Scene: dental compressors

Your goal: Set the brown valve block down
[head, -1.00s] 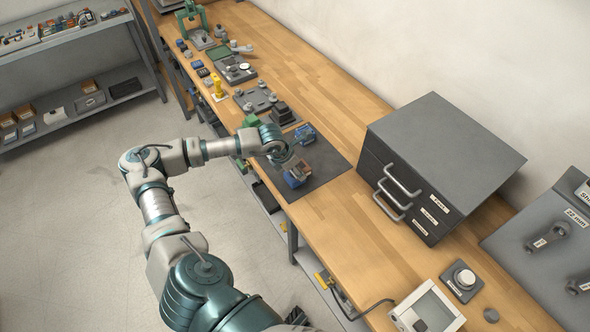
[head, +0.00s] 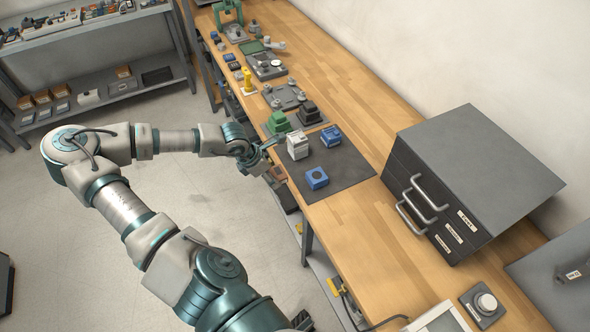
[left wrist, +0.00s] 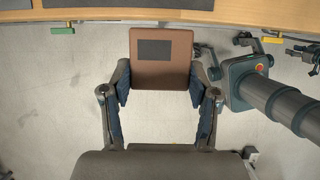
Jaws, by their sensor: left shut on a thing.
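The brown valve block (left wrist: 160,72), with a dark rectangle on its face, is held between the two fingers of my left gripper (left wrist: 160,92) in the left wrist view. Floor shows behind it, and the bench edge crosses the top. In the head view my left gripper (head: 268,158) is at the bench's front edge, left of the dark mat (head: 345,173). A reddish-brown patch below its fingers there looks like the block, mostly hidden. My right gripper is not in view.
A white-grey block (head: 297,146) and two blue blocks, one at the back (head: 331,136) and one in front (head: 317,178), sit on the mat. Green (head: 278,122) and black (head: 309,114) blocks stand beyond. A grey drawer cabinet (head: 470,185) stands right. Bench is bare between mat and cabinet.

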